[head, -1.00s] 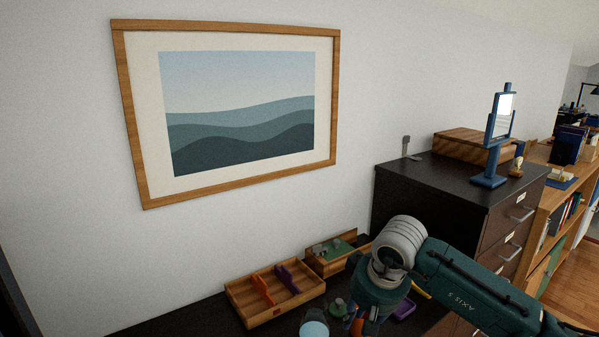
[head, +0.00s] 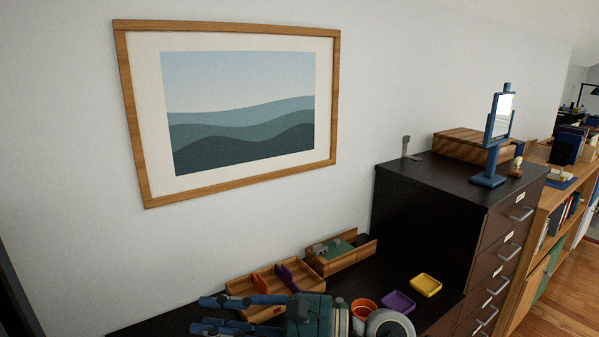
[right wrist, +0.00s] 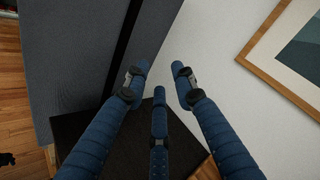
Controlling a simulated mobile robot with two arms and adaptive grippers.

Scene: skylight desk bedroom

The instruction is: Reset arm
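My right gripper (head: 205,315) is at the bottom of the head view, with its blue fingers pointing left in front of the wooden tray. In the right wrist view its three blue fingers (right wrist: 160,82) are spread apart with nothing between them, so it is open and empty. Beyond them are a dark desk top (right wrist: 80,130), the white wall and a grey panel (right wrist: 65,50). My left gripper is not in view.
Behind the gripper are a wooden tray (head: 239,286) and a wooden box (head: 345,261). An orange cup (head: 363,311), purple dish (head: 398,302) and yellow dish (head: 425,285) stand to its right. A dark drawer cabinet (head: 420,215) bears a blue mirror (head: 488,180).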

